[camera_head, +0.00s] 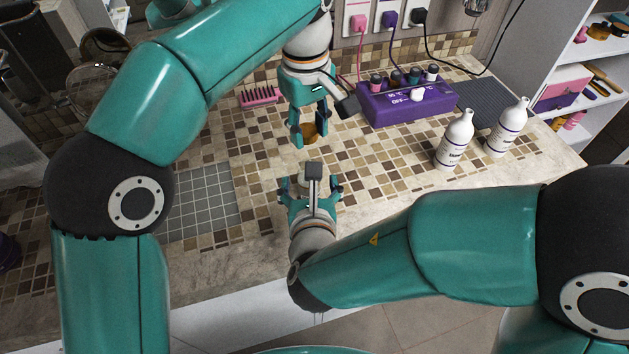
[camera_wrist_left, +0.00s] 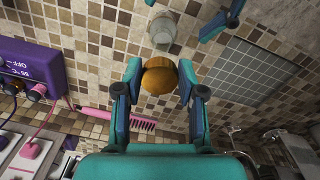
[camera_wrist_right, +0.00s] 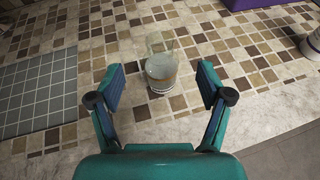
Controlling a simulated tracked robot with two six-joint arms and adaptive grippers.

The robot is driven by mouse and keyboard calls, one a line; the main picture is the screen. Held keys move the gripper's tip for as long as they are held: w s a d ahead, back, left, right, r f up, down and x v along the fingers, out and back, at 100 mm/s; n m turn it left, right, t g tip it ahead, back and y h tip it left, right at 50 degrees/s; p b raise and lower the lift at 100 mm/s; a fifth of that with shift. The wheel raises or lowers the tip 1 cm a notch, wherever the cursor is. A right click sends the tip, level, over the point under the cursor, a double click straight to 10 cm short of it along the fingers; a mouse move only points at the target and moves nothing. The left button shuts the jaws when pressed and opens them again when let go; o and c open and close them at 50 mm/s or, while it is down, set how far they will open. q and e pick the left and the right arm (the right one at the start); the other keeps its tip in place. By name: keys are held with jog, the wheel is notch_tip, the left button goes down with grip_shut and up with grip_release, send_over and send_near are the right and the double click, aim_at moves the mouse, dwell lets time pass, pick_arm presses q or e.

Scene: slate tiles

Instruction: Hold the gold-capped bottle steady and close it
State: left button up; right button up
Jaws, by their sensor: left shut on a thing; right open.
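The gold cap (camera_head: 310,131) is gripped between the fingers of my left gripper (camera_head: 309,138), above the counter. It fills the gap between the fingertips in the left wrist view (camera_wrist_left: 160,77). The bottle (camera_wrist_right: 161,72) is a small clear one with a pale lower part, upright on the tiles in the right wrist view. It stands apart from the cap in the left wrist view (camera_wrist_left: 162,28). My right gripper (camera_wrist_right: 157,88) is open, the bottle lying ahead between its fingers, untouched. In the head view my right gripper (camera_head: 310,187) largely hides the bottle.
A purple heater box (camera_head: 405,104) with several small bottles stands at the back right. Two white bottles (camera_head: 455,140) (camera_head: 506,127) stand on the right. A pink comb (camera_head: 259,96) lies at the back. A grey mat (camera_head: 203,203) lies flat on the left.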

jog(key=x, duration=0.6)
jog(key=shift+w, duration=0.1)
grip_shut()
dwell(0.3)
